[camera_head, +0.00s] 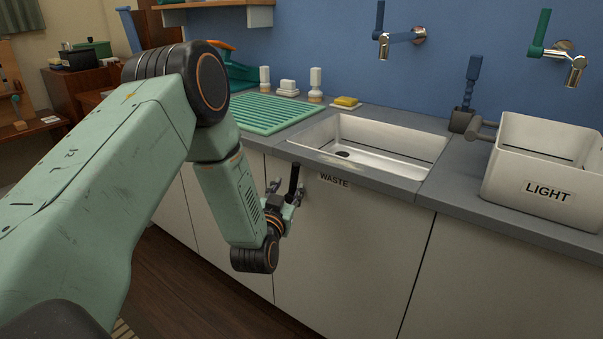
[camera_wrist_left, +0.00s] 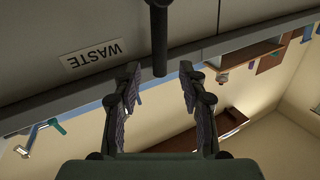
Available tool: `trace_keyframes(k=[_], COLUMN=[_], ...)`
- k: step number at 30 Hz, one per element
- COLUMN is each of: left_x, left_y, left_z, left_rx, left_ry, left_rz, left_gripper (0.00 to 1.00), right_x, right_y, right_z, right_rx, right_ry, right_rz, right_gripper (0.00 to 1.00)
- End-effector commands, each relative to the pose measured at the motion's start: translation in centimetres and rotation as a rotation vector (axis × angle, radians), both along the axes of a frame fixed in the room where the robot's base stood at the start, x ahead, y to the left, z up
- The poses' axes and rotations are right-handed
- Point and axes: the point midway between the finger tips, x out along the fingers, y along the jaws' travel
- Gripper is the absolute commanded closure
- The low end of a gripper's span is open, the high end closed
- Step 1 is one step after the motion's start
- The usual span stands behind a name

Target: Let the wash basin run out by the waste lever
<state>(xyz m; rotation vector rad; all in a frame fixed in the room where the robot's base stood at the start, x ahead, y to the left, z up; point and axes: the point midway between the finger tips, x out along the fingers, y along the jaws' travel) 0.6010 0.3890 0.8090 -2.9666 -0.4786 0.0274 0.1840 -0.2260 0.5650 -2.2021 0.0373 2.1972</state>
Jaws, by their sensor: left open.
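The white wash basin (camera_head: 425,150) is set into the grey counter, with a dark spot on its floor; I cannot tell how much water is in it. The black waste lever (camera_head: 294,178) stands upright at the cabinet front below the basin, left of the WASTE label (camera_head: 334,180). My left gripper (camera_head: 287,193) is at the lever, its fingers open. In the left wrist view the lever (camera_wrist_left: 159,40) reaches down between the two spread fingertips (camera_wrist_left: 159,78), with a gap on both sides. The WASTE label (camera_wrist_left: 92,55) shows upside down there. My right gripper is not in view.
A white LIGHT bin (camera_head: 545,160) stands on the counter at right. A blue-handled tap (camera_head: 400,37) is on the wall. The cabinet front (camera_head: 345,260) is flat and clear.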

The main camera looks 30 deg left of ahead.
Motion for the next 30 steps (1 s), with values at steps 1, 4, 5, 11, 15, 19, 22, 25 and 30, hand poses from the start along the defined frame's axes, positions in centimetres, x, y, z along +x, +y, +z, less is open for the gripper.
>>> trace_keyframes(k=[1,4,5,11,15,19,22,25,30], left_x=[0.3,1.4,1.8,4.9,6.4,7.1,7.3,7.4,7.4], left_y=[0.2,0.7,0.8,1.9,2.3,2.5,2.5,2.5,2.5], left_z=[0.0,-0.1,-0.1,-0.2,-0.2,-0.1,-0.1,-0.1,-0.1], left_rx=[0.003,0.004,0.003,0.003,0.003,0.002,0.001,0.001,0.001], left_ry=[-0.002,-0.002,-0.003,0.000,0.002,0.003,0.004,0.004,0.004], left_rz=[0.002,0.004,0.004,0.003,0.002,0.000,-0.001,-0.002,-0.002], left_gripper=[0.58,0.58,0.58,0.58,0.58,0.58,0.58,0.58,0.66], right_x=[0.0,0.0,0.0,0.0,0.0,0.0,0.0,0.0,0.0], right_y=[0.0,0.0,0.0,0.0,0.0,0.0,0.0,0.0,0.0], right_z=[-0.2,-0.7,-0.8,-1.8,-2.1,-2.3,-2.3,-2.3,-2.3], right_rx=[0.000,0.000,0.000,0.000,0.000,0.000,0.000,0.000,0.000], right_ry=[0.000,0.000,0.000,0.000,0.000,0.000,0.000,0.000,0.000], right_rz=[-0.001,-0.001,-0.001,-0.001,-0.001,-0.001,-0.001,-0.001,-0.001], right_gripper=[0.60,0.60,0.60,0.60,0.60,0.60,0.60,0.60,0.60])
